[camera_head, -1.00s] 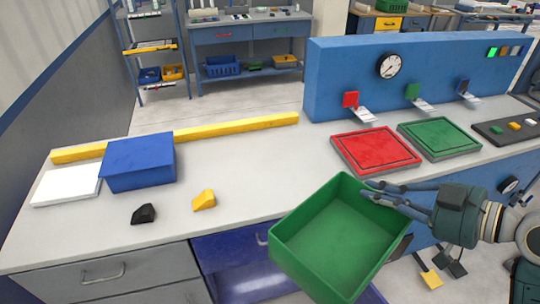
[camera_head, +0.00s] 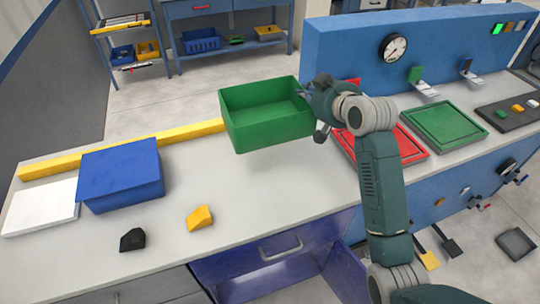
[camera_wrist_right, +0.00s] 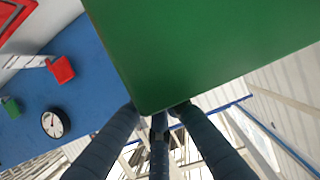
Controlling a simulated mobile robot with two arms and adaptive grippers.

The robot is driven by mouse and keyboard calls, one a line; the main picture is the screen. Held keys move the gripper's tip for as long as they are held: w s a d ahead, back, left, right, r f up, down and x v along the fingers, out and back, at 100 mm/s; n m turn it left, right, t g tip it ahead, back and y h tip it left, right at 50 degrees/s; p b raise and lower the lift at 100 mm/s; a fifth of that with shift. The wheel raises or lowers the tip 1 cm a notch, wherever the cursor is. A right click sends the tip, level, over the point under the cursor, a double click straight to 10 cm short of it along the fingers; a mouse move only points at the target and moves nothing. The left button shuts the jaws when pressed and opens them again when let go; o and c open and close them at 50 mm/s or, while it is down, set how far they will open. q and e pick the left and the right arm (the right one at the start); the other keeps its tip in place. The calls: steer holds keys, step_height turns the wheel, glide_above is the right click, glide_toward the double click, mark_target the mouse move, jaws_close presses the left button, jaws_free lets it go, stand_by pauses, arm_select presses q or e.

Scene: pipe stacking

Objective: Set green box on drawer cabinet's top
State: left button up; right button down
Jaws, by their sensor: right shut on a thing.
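The green box (camera_head: 265,125) is an open-topped tray, held roughly upright above the back of the grey worktop (camera_head: 255,185). This worktop tops the drawer cabinet (camera_head: 285,247). A shadow under the box suggests a gap, but I cannot tell its height. My right gripper (camera_head: 312,93) is shut on the box's right wall. In the right wrist view, its fingers (camera_wrist_right: 162,115) meet the edge of the green box (camera_wrist_right: 205,50), which fills the upper part. My left gripper is not in view.
A blue box (camera_head: 120,175), a white panel (camera_head: 40,207), a black piece (camera_head: 132,239) and a yellow piece (camera_head: 199,217) occupy the worktop's left side. A yellow bar (camera_head: 60,169) runs along the back. The front middle is clear. A red tray (camera_head: 412,150) lies right.

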steer(key=shift+s+d+f+p, duration=0.1)
steer(key=shift+s+f+p, duration=0.1)
steer(key=shift+f, duration=2.95)
steer(key=shift+s+f+p, duration=0.1)
steer(key=shift+f+p, duration=0.05)
steer(key=shift+f, duration=3.05)
steer(key=shift+s+d+f+p, duration=0.1)
steer(key=shift+s+f+p, duration=0.1)
steer(key=shift+f, duration=3.05)
steer(key=c, duration=1.9)
jaws_free()
steer(key=shift+f, duration=0.1)
steer(key=shift+o, duration=0.2)
